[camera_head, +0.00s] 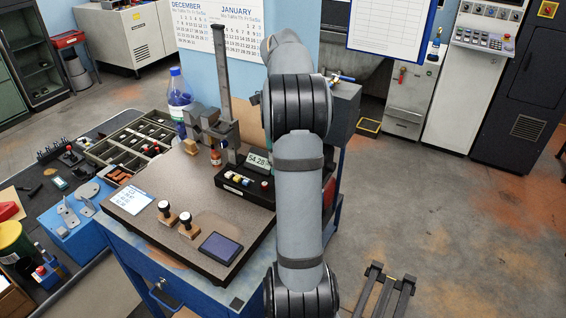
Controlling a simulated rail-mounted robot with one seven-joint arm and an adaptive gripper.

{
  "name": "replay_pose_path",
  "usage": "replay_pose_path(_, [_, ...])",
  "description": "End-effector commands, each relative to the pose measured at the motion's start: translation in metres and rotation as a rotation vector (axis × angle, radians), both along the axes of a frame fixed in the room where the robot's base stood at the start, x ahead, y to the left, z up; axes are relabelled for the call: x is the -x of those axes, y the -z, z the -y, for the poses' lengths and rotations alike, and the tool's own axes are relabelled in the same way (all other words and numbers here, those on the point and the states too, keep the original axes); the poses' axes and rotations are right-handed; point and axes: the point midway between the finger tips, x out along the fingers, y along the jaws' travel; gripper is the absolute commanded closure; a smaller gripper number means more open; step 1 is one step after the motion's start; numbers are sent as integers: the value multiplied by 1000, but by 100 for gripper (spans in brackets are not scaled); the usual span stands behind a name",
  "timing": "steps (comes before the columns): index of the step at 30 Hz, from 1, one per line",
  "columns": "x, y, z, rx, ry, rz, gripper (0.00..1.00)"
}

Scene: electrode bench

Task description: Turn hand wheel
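I cannot make out a hand wheel in the head view. My grey arm runs up through the middle and covers part of the bench's right side and what lies behind it.
The bench top (150,222) holds two stamps (186,222), an ink pad (220,247) and a paper card (131,199). A blue bottle (179,97) and a sorting tray (128,137) stand left. Open floor (470,210) lies right.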

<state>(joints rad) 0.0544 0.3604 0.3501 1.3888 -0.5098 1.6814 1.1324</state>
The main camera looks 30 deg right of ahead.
Motion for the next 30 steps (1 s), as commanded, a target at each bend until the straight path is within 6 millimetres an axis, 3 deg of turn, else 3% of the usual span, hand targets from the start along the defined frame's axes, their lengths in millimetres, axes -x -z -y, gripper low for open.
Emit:
replay_pose_path(15, [0,0,0,0,20,0,100])
replay_pose_path(16, [0,0,0,0,20,0,73])
replay_pose_path(26, [0,0,0,0,20,0,54])
replay_pose_path(30, [0,0,0,0,20,0,54])
